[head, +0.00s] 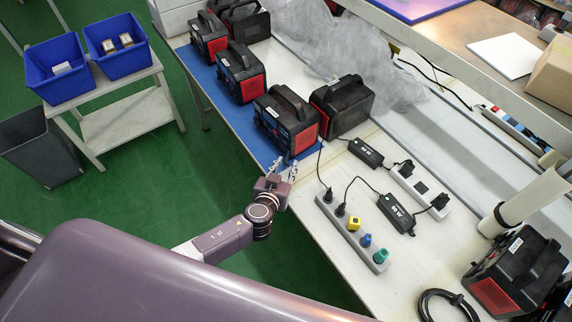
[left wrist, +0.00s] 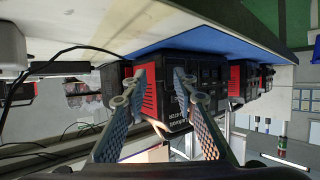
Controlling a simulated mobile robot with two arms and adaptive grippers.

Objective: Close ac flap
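A black and red power station (head: 287,122) with a carry handle stands upright at the near end of the blue mat. My left gripper (head: 283,165) is just in front of it, at the near edge of the table. In the left wrist view, which looks upside down, the two fingers (left wrist: 160,74) are apart with nothing between them. The power station (left wrist: 165,110) lies beyond the fingertips, its dark panel partly hidden by one finger. I cannot make out the AC flap or whether it is open. My right gripper is not in view.
More power stations (head: 241,73) stand in a row on the blue mat (head: 240,122). A power strip (head: 351,232) with plugs and black adapters (head: 397,214) lie to the right. Blue bins (head: 59,69) sit on a side stand at the left. Green floor is open between.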

